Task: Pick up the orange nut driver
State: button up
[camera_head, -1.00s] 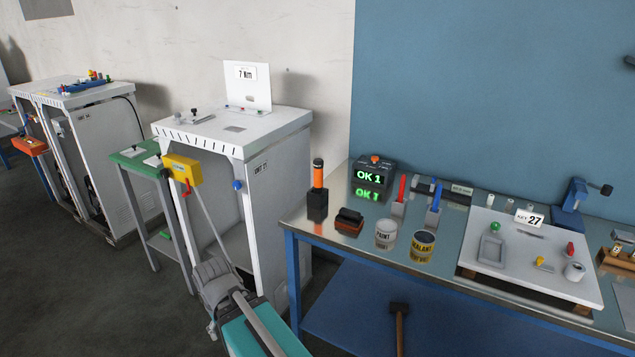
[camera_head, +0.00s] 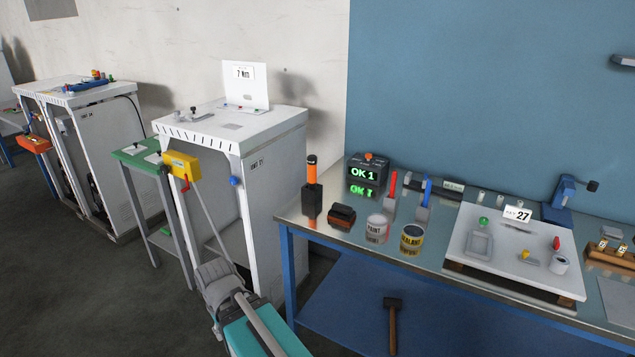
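The orange nut driver (camera_head: 312,170) stands upright near the left end of the workbench, its orange handle with a black top showing. Its lower part is hidden in a black block-shaped holder (camera_head: 312,201). My arm end, a grey part (camera_head: 216,282) above a teal body, shows at the bottom, left of the bench. It is apart from the nut driver and lower in the picture. Its fingers cannot be made out, so I cannot tell whether it is open or shut. Nothing is seen held in it.
The workbench (camera_head: 330,232) carries a dark orange-based block (camera_head: 341,216), paint (camera_head: 377,228) and sealant (camera_head: 411,239) cans, and an "OK 1" box (camera_head: 368,175) close to the driver. A white cabinet (camera_head: 275,190) and a yellow box (camera_head: 181,165) stand left. The floor at lower left is clear.

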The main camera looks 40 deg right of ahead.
aim_at(312, 160)
jog(key=k, duration=1.15)
jog(key=z, duration=0.4)
jog(key=i, duration=0.65)
jog(key=z, duration=0.65)
jog(key=i, duration=1.35)
jog(key=u, duration=0.7)
